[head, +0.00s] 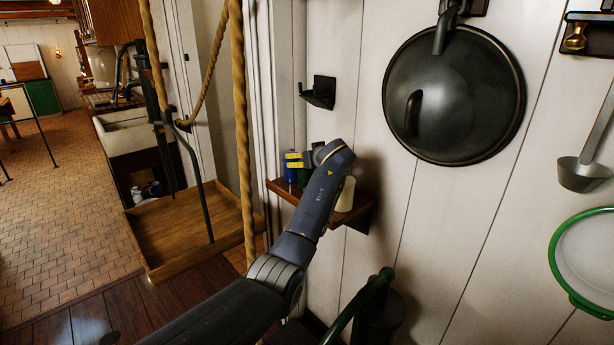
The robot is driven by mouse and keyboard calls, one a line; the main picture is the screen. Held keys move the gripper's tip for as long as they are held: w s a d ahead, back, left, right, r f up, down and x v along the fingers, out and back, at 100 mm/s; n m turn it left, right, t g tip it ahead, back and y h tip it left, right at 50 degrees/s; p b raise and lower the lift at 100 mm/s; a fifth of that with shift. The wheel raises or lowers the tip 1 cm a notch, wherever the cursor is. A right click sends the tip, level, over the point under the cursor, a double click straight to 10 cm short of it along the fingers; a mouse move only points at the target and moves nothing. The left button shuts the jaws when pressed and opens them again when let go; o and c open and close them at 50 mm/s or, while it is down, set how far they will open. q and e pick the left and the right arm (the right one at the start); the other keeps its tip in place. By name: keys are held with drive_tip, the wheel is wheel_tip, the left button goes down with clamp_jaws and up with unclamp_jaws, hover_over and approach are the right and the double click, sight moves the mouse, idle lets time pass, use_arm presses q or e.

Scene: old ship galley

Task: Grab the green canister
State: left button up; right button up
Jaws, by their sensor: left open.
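My left arm reaches up to a small wooden wall shelf (283,186). My left gripper (294,160), with yellow-marked fingers, is open above the left part of the shelf. Just under the fingers stand a small blue item (290,175) and, beside it, a dark green item (303,178), likely the green canister, largely hidden by the gripper and wrist. Whether the fingers touch it, I cannot tell. A cream container (346,195) stands at the shelf's right end, partly behind my wrist. My right gripper is out of view.
A black wall bracket (319,92) sits above the shelf. A large dark lid (453,95) and a ladle (584,172) hang to the right. A rope (243,130) hangs left of the shelf, near a wooden tray (180,262).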

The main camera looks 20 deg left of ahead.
use_arm(q)
drive_tip(key=shift+s+a+f, duration=0.1)
drive_tip(key=shift+f, duration=0.3)
drive_tip(key=c, duration=1.7)
drive_tip(key=shift+o, duration=0.2)
